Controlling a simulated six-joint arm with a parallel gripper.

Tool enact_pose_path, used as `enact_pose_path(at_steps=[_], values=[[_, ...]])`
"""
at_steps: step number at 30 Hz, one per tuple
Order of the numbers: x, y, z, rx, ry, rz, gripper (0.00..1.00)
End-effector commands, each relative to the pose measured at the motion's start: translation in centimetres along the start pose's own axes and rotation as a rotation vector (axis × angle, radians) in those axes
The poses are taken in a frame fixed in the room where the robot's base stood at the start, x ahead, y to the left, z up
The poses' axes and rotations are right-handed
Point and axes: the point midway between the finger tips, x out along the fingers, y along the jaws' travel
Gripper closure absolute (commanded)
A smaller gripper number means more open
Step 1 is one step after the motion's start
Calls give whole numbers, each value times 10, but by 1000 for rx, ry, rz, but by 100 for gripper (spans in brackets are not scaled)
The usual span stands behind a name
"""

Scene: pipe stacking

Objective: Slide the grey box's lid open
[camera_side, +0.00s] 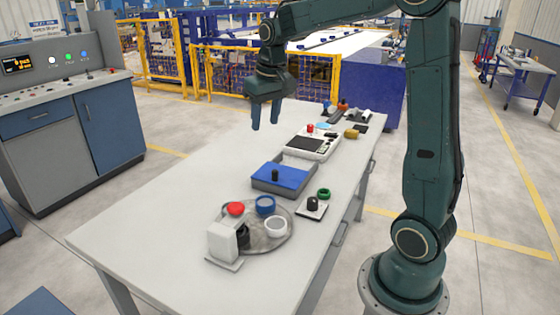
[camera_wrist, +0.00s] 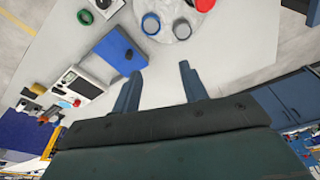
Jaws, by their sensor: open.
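The grey box (camera_side: 274,191) stands in the middle of the white table, with a flat blue lid (camera_side: 283,177) on it. A dark upright knob (camera_side: 275,175) stands on the lid. A strip of grey box wall shows behind the lid's far edge; I cannot tell how far the lid is from fully shut. My gripper (camera_side: 265,125) is open and empty, pointing down, well above the table and up-left of the box. In the wrist view the blue lid (camera_wrist: 113,48) lies left of and beyond the open fingers (camera_wrist: 159,70), apart from them.
A round metal tray (camera_side: 270,243) with red, blue and white round items stands in front of the box. A white block (camera_side: 222,240) stands at its left. A white panel device (camera_side: 313,143) stands behind the box. A green ring (camera_side: 323,193) lies at right. The table's left side is clear.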

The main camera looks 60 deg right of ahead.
Motion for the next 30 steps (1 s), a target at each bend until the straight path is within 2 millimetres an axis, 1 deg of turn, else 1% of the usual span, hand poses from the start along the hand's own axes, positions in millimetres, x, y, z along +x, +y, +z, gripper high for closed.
enact_pose_path(at_steps=[1, 3, 9, 15, 18, 21, 24, 30], values=[[10, 8, -9, 18, -17, 3, 57], [20, 18, -21, 40, -35, 7, 57], [57, 51, -50, 101, -87, 14, 57], [97, 86, -71, 162, -137, 18, 57], [115, 102, -78, 187, -157, 18, 57], [128, 113, -82, 205, -173, 18, 57], [136, 120, -84, 216, -181, 19, 57], [141, 124, -85, 221, -186, 18, 57]])
